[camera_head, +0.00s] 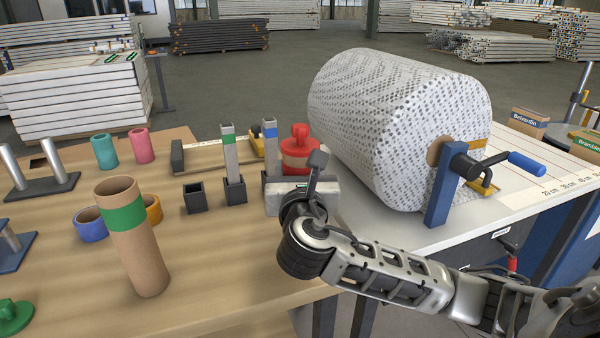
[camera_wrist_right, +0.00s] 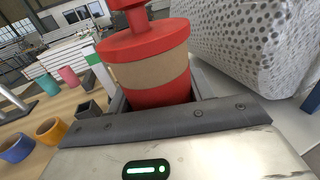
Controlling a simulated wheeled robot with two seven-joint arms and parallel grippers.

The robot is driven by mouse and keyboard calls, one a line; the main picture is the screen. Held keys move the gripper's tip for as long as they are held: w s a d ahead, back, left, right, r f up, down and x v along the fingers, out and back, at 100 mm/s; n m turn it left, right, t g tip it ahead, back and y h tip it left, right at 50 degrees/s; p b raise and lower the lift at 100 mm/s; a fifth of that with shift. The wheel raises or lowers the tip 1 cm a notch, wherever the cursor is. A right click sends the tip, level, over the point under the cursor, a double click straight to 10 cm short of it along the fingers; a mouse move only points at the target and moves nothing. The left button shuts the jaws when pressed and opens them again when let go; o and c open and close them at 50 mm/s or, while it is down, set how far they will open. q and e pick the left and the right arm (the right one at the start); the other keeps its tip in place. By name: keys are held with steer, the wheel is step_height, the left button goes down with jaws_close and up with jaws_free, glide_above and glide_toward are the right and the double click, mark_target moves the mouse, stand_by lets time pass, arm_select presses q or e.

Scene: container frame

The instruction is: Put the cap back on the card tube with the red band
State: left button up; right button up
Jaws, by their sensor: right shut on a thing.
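The card tube with the red band (camera_head: 301,168) stands behind my right gripper (camera_head: 303,188) in the head view; its lower part is hidden. The right wrist view shows bare card above the red band (camera_wrist_right: 162,94), which sits between my right gripper's fingers (camera_wrist_right: 160,103). That gripper is shut on the tube. The red cap (camera_head: 300,133), a disc with a knob, sits on the tube's top end; it also shows in the right wrist view (camera_wrist_right: 146,40). I see no clear gap between cap and card. My left gripper is not in view.
An open card tube with a green band (camera_head: 131,240) stands at the front left, with a green cap (camera_head: 14,316) near the table edge. Short coloured rings and posts in dark sockets stand behind. A large dotted roll (camera_head: 400,125) with a blue crank stands right.

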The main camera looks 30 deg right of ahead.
stand_by(0.3)
steer(key=shift+f, duration=0.15)
steer(key=o, duration=1.4)
steer(key=v, duration=1.2)
steer(key=shift+a, duration=0.1)
